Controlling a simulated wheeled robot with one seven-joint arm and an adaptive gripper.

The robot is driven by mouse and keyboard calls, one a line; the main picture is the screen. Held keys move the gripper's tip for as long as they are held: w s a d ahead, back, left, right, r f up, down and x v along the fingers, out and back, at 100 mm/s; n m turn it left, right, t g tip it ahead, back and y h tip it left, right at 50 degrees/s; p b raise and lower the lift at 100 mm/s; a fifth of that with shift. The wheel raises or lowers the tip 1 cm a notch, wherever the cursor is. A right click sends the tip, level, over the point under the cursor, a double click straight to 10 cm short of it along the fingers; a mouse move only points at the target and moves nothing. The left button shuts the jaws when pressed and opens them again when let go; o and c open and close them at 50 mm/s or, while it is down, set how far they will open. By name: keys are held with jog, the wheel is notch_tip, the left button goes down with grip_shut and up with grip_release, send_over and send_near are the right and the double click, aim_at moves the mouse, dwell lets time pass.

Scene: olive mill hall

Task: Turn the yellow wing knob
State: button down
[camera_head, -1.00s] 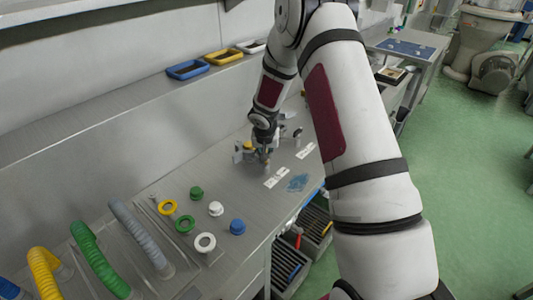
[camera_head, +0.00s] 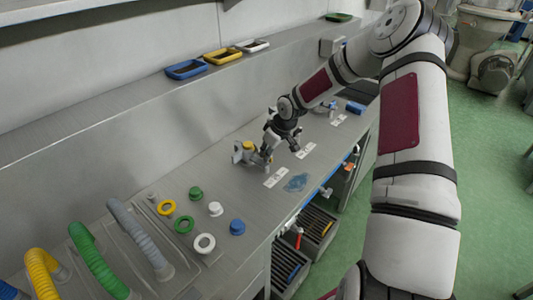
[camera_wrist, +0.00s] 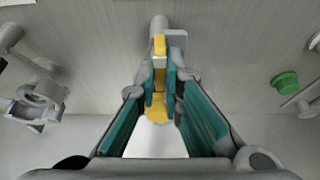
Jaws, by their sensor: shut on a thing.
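The yellow wing knob (camera_wrist: 159,46) is in the middle of the wrist view, its yellow showing above and below my fingertips. It sits in front of a grey fitting (camera_wrist: 160,24). My gripper (camera_wrist: 160,84), with teal pads, is shut on the knob, one finger on each side. In the head view my gripper (camera_head: 267,153) reaches in from the right, tilted, at the grey fitting (camera_head: 238,156) on the bench. A yellow part (camera_head: 248,146) shows on top there; the grip itself is too small to make out.
Green, white and blue caps and yellow, green and white rings lie on the bench (camera_head: 150,180) in front of the fitting. A green knob (camera_wrist: 284,82) is at the right of the wrist view, a grey fixture (camera_wrist: 38,96) at the left. Colored trays (camera_head: 187,69) stand on the back ledge.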

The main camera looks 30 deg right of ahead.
jog(key=n, duration=0.2)
jog(key=n+g+y+b, duration=0.1)
jog(key=n, duration=0.1)
jog(key=shift+w+d+f+n+y, duration=0.1)
jog(key=shift+d+f+n+y, duration=0.1)
jog(key=shift+n+y, duration=0.1)
jog(key=n+b, duration=0.1)
jog(key=n, duration=0.1)
jog(key=n+g+b, duration=0.1)
jog(key=n, duration=0.1)
jog(key=shift+w+n+g+y+b, duration=0.1)
jog(key=shift+n+g+y+b, duration=0.2)
jog(key=shift+y, duration=0.1)
jog(key=n+b, duration=0.1)
jog(key=n, duration=0.1)
jog(key=n+g+b, duration=0.1)
jog(key=n, duration=0.1)
jog(key=shift+w+n+g+b, duration=0.1)
jog(key=shift+n+g+b, duration=0.2)
jog(key=shift+b, duration=0.05)
jog(key=shift+n+g+b, duration=0.8)
jog(key=shift+n+b, duration=0.3)
jog(key=shift+n, duration=1)
jog(key=shift+d, duration=0.1)
jog(key=c, duration=1.7)
grip_release()
jog(key=shift+r, duration=0.1)
jog(key=v, duration=1.2)
jog(key=shift+w, duration=0.15)
